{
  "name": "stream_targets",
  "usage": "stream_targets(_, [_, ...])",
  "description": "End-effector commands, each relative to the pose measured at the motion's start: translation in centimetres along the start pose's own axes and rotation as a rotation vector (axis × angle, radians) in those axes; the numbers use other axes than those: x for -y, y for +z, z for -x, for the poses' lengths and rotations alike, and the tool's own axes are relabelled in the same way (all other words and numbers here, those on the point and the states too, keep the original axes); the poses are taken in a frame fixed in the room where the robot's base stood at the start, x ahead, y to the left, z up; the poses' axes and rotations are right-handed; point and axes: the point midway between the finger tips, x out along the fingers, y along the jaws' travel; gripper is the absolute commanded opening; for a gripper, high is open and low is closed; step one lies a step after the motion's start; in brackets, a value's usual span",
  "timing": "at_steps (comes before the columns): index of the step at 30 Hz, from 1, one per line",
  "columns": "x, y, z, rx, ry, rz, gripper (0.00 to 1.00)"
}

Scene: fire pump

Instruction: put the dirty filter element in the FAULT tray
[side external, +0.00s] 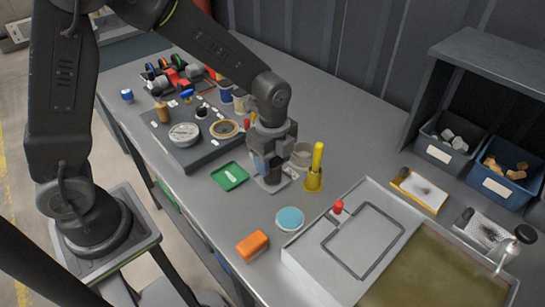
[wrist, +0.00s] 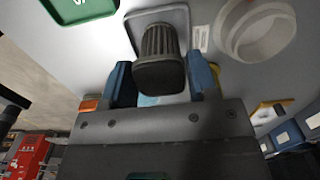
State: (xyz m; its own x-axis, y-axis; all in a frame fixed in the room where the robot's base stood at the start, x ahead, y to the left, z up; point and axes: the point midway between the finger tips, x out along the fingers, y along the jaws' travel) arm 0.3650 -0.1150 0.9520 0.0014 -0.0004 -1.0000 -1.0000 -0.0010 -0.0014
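The dirty filter element (wrist: 160,58) is a dark grey pleated cylinder between my two blue fingertips in the wrist view. My gripper (wrist: 162,83) looks shut on it, with a finger against each side. In the side view my gripper (side external: 267,165) points down and mostly hides the filter. A small grey tray (side external: 283,186) lies directly under the filter; its rim also shows in the wrist view (wrist: 184,14). I cannot tell whether the filter touches its floor. A green tray (side external: 229,176) with a white mark lies to the left. No FAULT label is legible.
A blue-topped disc (side external: 289,219) and an orange block (side external: 252,245) lie in front. A large basin (side external: 330,262) fills the front right. A dark board (side external: 196,153) with parts lies behind left.

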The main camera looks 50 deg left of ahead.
Motion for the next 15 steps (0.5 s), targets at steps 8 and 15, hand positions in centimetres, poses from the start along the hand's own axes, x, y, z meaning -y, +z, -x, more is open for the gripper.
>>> stream_targets(8, [-0.01,0.0,0.02,0.0,0.001,0.0,0.74])
stream_targets(15, [0.01,0.0,0.45,0.0,-0.001,0.0,0.74])
